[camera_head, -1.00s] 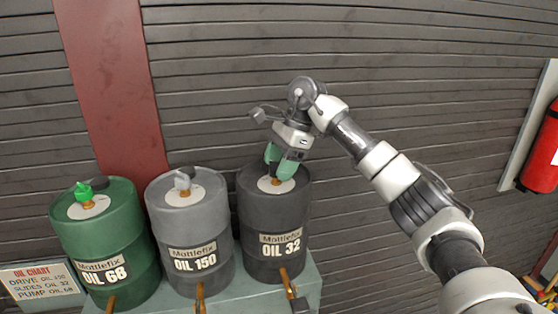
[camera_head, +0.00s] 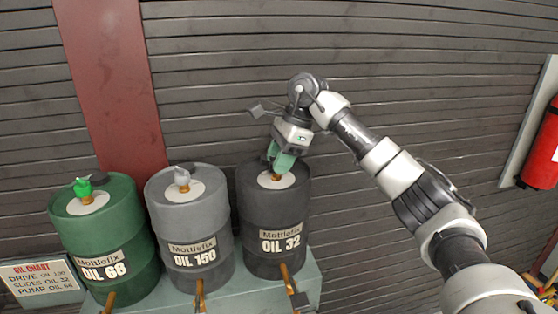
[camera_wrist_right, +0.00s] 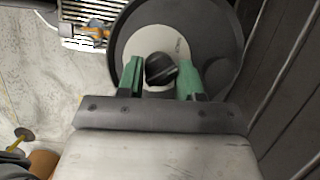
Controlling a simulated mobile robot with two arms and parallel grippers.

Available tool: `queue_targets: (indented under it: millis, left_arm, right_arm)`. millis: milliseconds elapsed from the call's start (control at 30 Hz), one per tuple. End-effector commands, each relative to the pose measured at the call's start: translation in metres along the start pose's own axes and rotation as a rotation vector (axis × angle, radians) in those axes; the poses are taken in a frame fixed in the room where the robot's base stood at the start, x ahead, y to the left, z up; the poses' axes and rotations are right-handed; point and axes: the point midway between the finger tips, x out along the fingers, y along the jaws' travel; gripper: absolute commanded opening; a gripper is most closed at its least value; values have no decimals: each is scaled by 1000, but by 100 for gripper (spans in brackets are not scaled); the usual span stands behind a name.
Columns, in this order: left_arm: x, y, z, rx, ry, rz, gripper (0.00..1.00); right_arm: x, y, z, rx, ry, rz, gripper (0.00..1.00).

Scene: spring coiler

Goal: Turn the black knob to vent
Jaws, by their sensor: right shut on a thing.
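The black knob (camera_wrist_right: 161,69) sits on the pale disc (camera_wrist_right: 172,40) on top of the dark OIL 32 drum (camera_head: 272,215). My right gripper (camera_wrist_right: 161,76) has its green fingers on both sides of the knob and is shut on it. In the head view my right gripper (camera_head: 280,160) comes down onto the drum top and hides the knob. The marking on the disc is too small to read surely. My left gripper is not in view.
A grey OIL 150 drum (camera_head: 190,225) with a grey knob (camera_head: 182,176) and a green OIL 68 drum (camera_head: 105,240) with a green knob (camera_head: 83,187) stand to the left. An oil chart (camera_head: 40,277) is at lower left. A slatted wall is behind.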

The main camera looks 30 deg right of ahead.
Motion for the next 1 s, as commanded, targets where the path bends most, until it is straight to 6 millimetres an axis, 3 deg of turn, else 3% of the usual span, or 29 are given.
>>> queue_targets:
  millis: [1000]
  left_arm:
    - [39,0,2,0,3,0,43]
  right_arm:
    - [2,4,4,848,51,-360,12]
